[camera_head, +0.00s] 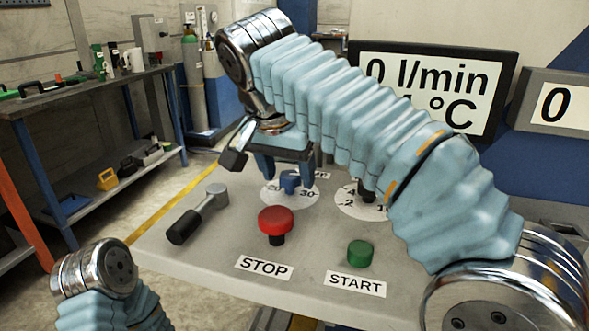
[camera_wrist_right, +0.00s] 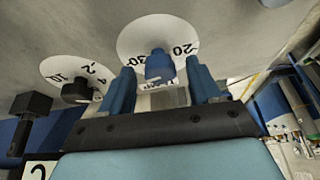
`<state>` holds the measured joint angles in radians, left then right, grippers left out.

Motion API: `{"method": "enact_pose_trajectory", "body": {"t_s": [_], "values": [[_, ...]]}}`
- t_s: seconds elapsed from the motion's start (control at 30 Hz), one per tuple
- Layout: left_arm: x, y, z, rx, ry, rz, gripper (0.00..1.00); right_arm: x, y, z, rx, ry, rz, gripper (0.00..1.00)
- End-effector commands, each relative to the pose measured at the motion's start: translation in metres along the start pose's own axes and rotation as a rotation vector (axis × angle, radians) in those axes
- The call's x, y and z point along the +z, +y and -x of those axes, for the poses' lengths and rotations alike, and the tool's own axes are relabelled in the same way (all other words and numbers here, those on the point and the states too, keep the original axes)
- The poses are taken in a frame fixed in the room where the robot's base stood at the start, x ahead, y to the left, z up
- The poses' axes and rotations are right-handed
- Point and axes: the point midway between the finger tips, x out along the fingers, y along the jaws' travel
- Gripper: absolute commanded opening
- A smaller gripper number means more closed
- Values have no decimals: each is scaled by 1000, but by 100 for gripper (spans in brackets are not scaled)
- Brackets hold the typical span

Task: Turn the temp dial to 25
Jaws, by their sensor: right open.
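The temp dial (camera_head: 290,182) is a blue knob on a white disc with 20 and 30 marked. It sits on the grey panel. In the right wrist view the knob (camera_wrist_right: 159,66) lies between the two blue fingers of my right gripper (camera_wrist_right: 161,86), with a gap on each side. In the head view my right gripper (camera_head: 287,168) points down over the dial, open and empty. The gripper and arm hide part of the disc. The display (camera_head: 485,110) reads 0 l/min, with a partly hidden °C value below. My left gripper is out of view.
A second white dial (camera_head: 350,200) with a black knob is right of the temp dial, partly behind my right arm. A red STOP button (camera_head: 276,221), a green START button (camera_head: 361,253) and a black-handled lever (camera_head: 198,215) stand on the panel. A workbench (camera_head: 90,87) is at left.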

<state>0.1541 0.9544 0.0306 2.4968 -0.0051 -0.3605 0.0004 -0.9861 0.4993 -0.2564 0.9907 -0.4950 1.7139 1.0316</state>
Motion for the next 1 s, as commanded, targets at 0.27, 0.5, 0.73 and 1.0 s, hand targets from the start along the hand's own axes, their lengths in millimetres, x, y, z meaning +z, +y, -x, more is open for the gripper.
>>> {"method": "enact_pose_trajectory", "body": {"t_s": [0.27, 0.5, 0.73, 1.0], "values": [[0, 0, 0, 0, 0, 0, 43, 0, 0, 0, 0, 0, 0, 32], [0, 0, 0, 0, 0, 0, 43, 0, 1, 0, 0, 0, 0, 7], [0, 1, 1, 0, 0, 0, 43, -1, 2, 1, -15, 0, 34, 7], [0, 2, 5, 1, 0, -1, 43, -2, 3, 2, -78, 0, 182, 7]]}}
